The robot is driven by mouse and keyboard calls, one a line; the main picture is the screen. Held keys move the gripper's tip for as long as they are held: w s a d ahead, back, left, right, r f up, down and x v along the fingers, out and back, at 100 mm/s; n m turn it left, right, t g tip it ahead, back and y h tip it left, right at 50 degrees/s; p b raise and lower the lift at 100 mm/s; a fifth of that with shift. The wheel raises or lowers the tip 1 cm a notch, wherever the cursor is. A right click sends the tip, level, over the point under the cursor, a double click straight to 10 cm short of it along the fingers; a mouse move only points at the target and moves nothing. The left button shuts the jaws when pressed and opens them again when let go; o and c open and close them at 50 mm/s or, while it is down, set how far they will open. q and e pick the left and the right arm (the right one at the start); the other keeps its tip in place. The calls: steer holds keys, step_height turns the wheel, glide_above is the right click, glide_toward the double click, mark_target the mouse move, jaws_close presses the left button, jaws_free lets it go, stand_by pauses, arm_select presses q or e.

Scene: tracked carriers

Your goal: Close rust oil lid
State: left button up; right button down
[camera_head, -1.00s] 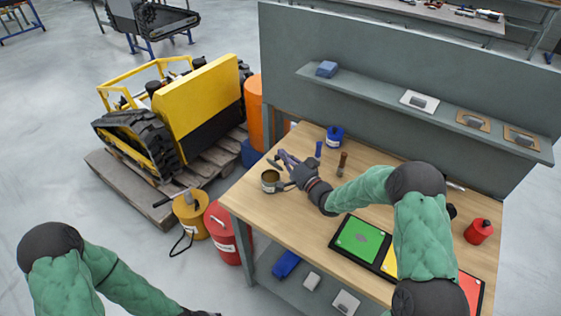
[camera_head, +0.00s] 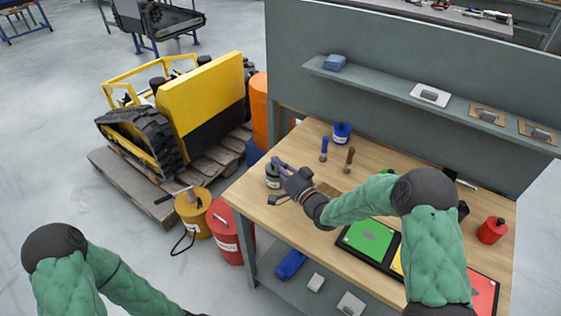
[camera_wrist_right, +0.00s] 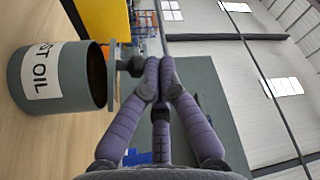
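The rust oil can (camera_wrist_right: 62,78) is a grey tin with a white label in the right wrist view. Its mouth is open and dark inside. In the head view the can (camera_head: 272,183) stands at the table's left end. The round grey lid (camera_wrist_right: 113,76) is seen nearly edge-on just above the mouth, with a narrow gap to the rim. My right gripper (camera_wrist_right: 157,70) has its purple-grey fingers closed together at the lid's dark knob. In the head view my right gripper (camera_head: 279,163) is over the can and partly hides the lid. My left gripper is out of view.
A blue can (camera_head: 342,133) and blue and brown handled tools (camera_head: 349,158) stand behind. A tray with coloured panels (camera_head: 367,240) and a red canister (camera_head: 492,230) lie to the right. A shelf (camera_head: 400,91) runs along the back panel.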

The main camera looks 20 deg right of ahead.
steer(key=shift+s+a+f+b, duration=0.2)
steer(key=shift+a+f+b, duration=0.1)
steer(key=shift+a+f, duration=0.15)
steer(key=shift+f, duration=0.1)
stand_by(0.4)
